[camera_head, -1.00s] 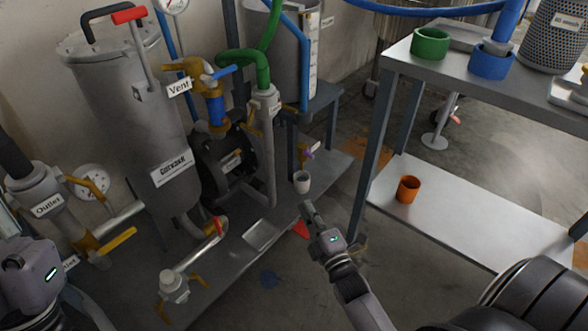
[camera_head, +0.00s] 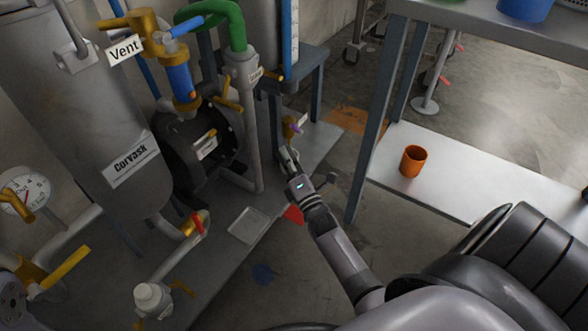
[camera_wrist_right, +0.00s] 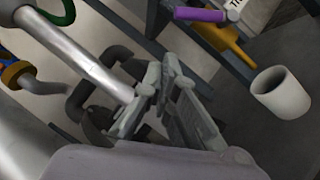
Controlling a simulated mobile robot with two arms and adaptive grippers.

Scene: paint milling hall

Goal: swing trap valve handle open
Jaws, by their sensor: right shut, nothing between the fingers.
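The trap valve handle is a short purple lever (camera_head: 297,127) on a small brass valve (camera_head: 288,130) low beside the blue-grey stand. In the right wrist view the purple lever (camera_wrist_right: 200,15) lies roughly level at the top edge, beside a partly cut-off white label beginning "TR". My right gripper (camera_head: 289,156) is just below and in front of the valve, apart from the lever. Its fingers (camera_wrist_right: 158,82) are shut and empty. My left gripper's fingers are not in view.
A white cup (camera_wrist_right: 282,92) stands below the valve, right of my fingers; my gripper mostly hides it in the head view. A grey pipe (camera_head: 246,130) rises left of the gripper. A table leg (camera_head: 372,140) stands right. An orange cup (camera_head: 413,161) sits on the lower shelf (camera_head: 450,196).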

